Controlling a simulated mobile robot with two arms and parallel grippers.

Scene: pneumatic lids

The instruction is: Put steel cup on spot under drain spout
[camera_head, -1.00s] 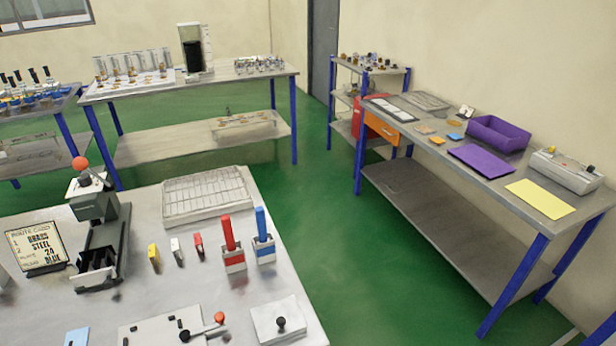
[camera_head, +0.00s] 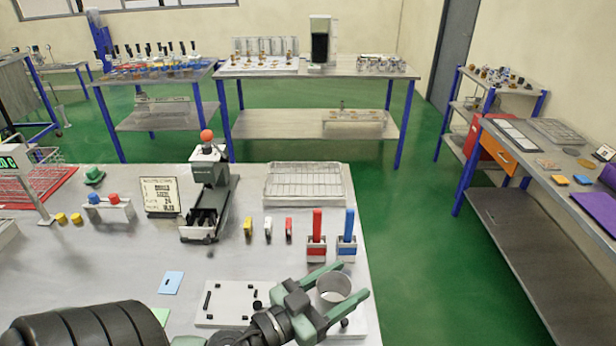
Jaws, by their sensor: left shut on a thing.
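My left gripper (camera_head: 347,284) is in the lower right of the head view, over the front right part of the near table. It is shut on a steel cup (camera_head: 334,291), a grey open-topped cylinder between its two green fingers. The cup's rim faces up towards me; part of its side is hidden by the gripper. I cannot make out a drain spout or a marked spot under one. A tall white unit with a dark front (camera_head: 320,45) stands on the back table, too small to tell its details. My right gripper is not in view.
The near table (camera_head: 225,275) holds a press with a red ball (camera_head: 207,185), a wire rack (camera_head: 304,184), red and blue handled tools (camera_head: 317,235) and a white plate (camera_head: 235,298). The back table (camera_head: 270,72) stands across green floor. A workbench (camera_head: 530,225) is at right.

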